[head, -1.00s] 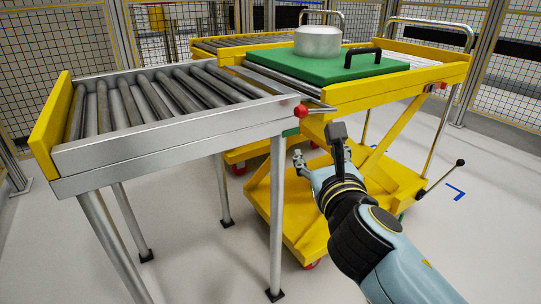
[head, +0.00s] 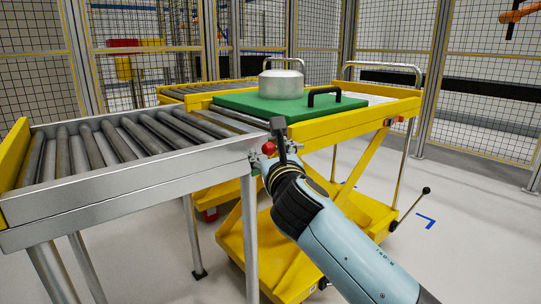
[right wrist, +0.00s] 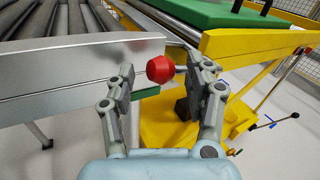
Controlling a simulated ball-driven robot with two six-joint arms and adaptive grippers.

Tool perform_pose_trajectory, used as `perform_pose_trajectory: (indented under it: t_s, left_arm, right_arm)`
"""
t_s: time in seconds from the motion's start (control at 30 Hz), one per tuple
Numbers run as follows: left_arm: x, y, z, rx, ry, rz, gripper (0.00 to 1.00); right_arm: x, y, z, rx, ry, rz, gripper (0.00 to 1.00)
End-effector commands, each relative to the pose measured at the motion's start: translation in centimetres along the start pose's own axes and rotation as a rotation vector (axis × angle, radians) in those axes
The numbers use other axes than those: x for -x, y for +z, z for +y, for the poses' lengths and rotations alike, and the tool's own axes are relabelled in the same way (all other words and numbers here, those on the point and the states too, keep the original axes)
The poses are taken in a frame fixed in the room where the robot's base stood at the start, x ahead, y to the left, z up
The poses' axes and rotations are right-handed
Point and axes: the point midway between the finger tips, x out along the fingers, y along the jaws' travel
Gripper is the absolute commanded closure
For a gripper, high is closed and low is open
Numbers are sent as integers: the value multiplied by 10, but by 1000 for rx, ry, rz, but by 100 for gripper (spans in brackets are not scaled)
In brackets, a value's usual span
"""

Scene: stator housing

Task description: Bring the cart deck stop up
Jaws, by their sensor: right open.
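A red knob (head: 268,148) sits on a thin rod at the corner where the roller table meets the yellow cart (head: 345,128). A second small red knob (head: 398,119) shows at the cart's far right end. I cannot tell from these views which part is the deck stop itself. My left gripper is not in view.
The roller table (head: 110,178) stands at the left, close to the cart. A green plate (head: 235,104) with a black handle (head: 325,93) and a silver housing (head: 281,84) rests on the cart deck. A lever (head: 410,207) sticks out at the right. Open floor lies right.

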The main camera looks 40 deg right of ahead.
Motion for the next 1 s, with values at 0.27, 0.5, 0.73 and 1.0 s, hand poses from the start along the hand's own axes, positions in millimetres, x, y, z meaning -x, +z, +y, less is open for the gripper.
perform_pose_trajectory:
  t_s: [0.27,0.5,0.73,1.0]
  left_arm:
    - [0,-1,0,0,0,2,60]
    - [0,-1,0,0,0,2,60]
    - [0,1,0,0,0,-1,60]
    - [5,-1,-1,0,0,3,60]
  right_arm:
    - [0,0,0,0,0,0,53]
    - [0,0,0,-1,1,-1,85]
    - [0,0,0,-1,1,-1,100]
    - [0,4,0,-10,2,2,100]
